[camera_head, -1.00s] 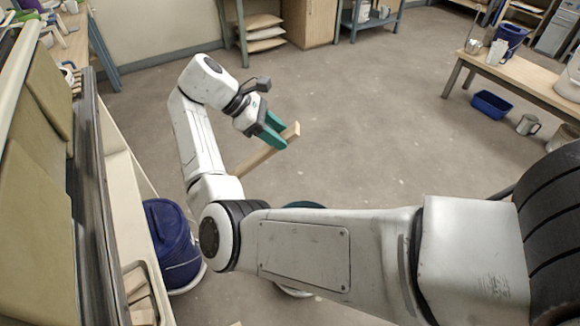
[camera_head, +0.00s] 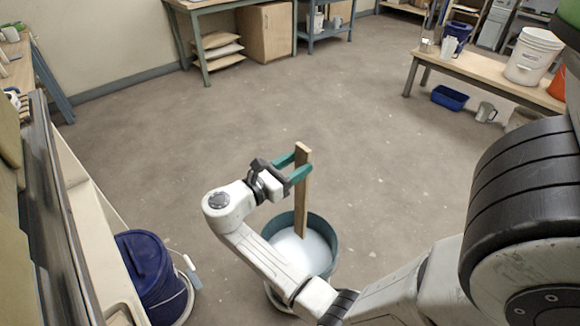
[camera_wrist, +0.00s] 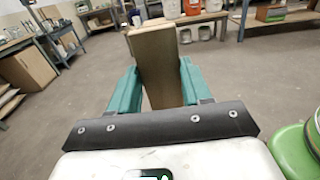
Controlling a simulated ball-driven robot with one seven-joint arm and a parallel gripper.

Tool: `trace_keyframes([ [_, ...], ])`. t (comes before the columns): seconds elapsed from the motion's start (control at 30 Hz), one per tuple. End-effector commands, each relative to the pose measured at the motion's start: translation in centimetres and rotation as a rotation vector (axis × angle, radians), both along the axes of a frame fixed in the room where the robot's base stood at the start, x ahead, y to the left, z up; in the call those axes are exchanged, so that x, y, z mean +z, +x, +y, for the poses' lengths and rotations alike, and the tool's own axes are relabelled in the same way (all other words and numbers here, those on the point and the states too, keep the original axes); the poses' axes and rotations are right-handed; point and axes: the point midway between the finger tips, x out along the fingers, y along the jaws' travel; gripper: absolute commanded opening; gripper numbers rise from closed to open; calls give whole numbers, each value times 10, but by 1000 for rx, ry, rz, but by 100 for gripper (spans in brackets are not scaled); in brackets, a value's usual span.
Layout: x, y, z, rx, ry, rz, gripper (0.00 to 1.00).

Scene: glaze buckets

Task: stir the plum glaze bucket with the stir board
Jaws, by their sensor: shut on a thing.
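The stir board (camera_head: 303,195) is a long flat wooden strip, nearly upright in my gripper (camera_head: 299,167). The gripper's teal fingers are shut on its upper part; the wrist view also shows the board (camera_wrist: 157,60) between them. A teal bucket (camera_head: 329,228) with pale, whitish contents stands on the floor below. The board's lower end appears over or in this bucket; I cannot tell whether it touches the contents. No plum colour shows in it. A dark blue bucket (camera_head: 150,268) stands to the left, its top dark, its contents not visible.
A pale counter (camera_head: 88,240) runs along the left side. A wooden bench (camera_head: 480,72) at the right carries a white bucket (camera_head: 533,56). A blue bin (camera_head: 449,98) and a grey jug (camera_head: 486,112) are on the floor by it. The middle floor is clear.

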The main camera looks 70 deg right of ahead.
Motion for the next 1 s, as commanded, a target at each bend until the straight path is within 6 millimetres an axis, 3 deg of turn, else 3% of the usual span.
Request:
trace_keyframes([
  [0.63, -41, 1, 0, -1, 1, -1, 6],
  [1.0, -75, 1, 0, -1, 1, -1, 6],
])
